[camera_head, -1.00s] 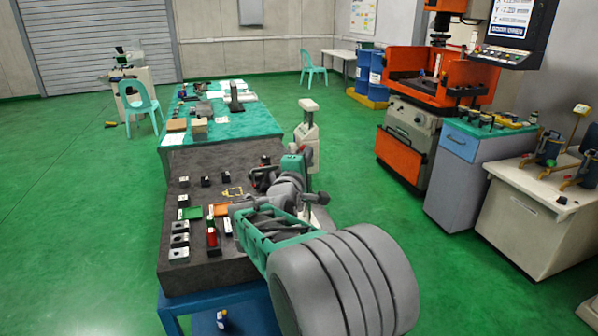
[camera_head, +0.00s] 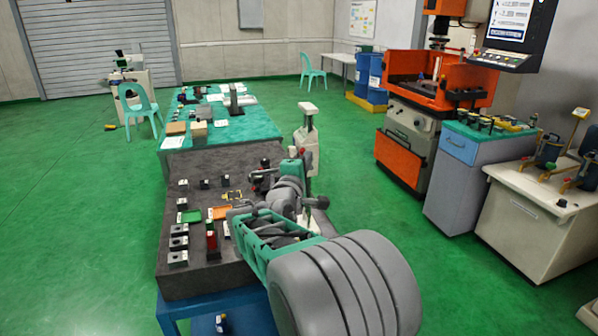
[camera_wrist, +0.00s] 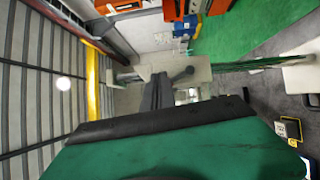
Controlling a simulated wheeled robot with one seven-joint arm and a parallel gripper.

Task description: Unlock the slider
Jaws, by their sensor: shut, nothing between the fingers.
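A pale upright column (camera_head: 309,145) with a block-like head stands at the table's right edge, beyond my arm. In the wrist view this column (camera_wrist: 204,72) lies sideways across the picture, with a dark round knob (camera_wrist: 186,72) on it. I take this to be the part with the slider; the slider's lock state cannot be seen. My gripper (camera_wrist: 160,82) is shut and empty, its dark grey fingers pointing at the column close to the knob. Whether they touch is unclear. In the head view my gripper is small and partly merged with my arm and the column.
A dark red-topped device (camera_head: 264,175) stands close to my arm. Green floor lies open to the right.

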